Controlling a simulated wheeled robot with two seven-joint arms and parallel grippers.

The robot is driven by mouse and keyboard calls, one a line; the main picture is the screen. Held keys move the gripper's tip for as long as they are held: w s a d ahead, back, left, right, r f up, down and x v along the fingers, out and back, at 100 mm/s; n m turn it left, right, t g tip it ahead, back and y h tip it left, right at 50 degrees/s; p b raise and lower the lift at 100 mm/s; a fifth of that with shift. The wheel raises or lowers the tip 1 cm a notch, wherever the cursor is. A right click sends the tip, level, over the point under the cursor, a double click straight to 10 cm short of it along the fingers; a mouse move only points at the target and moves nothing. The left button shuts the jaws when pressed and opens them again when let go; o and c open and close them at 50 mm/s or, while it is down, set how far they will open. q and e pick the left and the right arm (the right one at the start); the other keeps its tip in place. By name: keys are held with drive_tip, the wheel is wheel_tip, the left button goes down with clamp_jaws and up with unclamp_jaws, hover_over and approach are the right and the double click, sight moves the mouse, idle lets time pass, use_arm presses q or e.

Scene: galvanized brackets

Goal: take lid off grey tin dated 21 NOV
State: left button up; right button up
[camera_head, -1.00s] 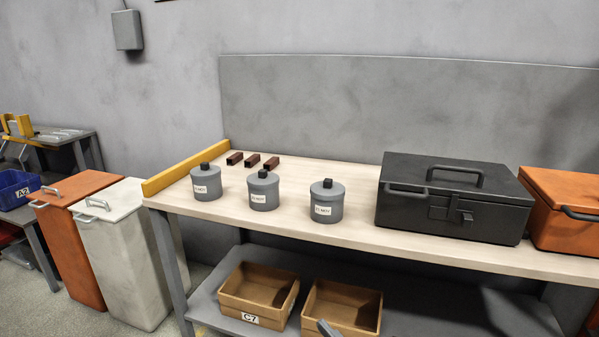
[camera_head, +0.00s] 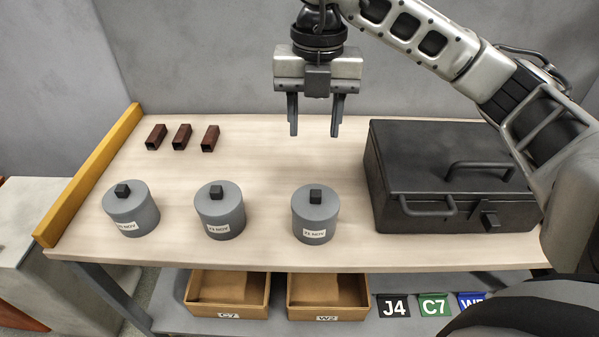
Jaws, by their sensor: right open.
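Three grey lidded tins with black knobs stand in a row on the bench: a left tin (camera_head: 131,214), a middle tin (camera_head: 220,215) and a right tin (camera_head: 315,220). The right tin's label seems to read 21 NOV. The middle tin's first digits are unclear, and the left tin's label is hard to read. All three lids are on. My right gripper (camera_head: 314,132) is open and empty, fingers pointing down, above the bench and behind the right tin, touching nothing. My left gripper is not in view.
A black toolbox (camera_head: 400,175) stands right of the tins, under my right arm. Several small brown blocks (camera_head: 182,137) lie behind the tins. A yellow rail (camera_head: 90,172) edges the bench's left side. Brown bins (camera_head: 228,290) sit on the shelf below.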

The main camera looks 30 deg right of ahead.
drive_tip(key=b, duration=0.1)
hover_over(316, 193)
drive_tip(key=f, duration=1)
drive_tip(key=shift+s+a+f, duration=0.15)
drive_tip(key=shift+a+f, duration=0.05)
drive_tip(key=shift+a, duration=0.15)
drive_tip(key=shift+w+d+f+p, duration=0.1)
drive_tip(key=shift+d+f+p, duration=0.1)
drive_tip(key=shift+f, duration=1.15)
drive_tip(key=shift+w+d+f+p, duration=0.1)
drive_tip(key=shift+d+f+p, duration=0.1)
drive_tip(key=shift+f, duration=1.1)
clamp_jaws()
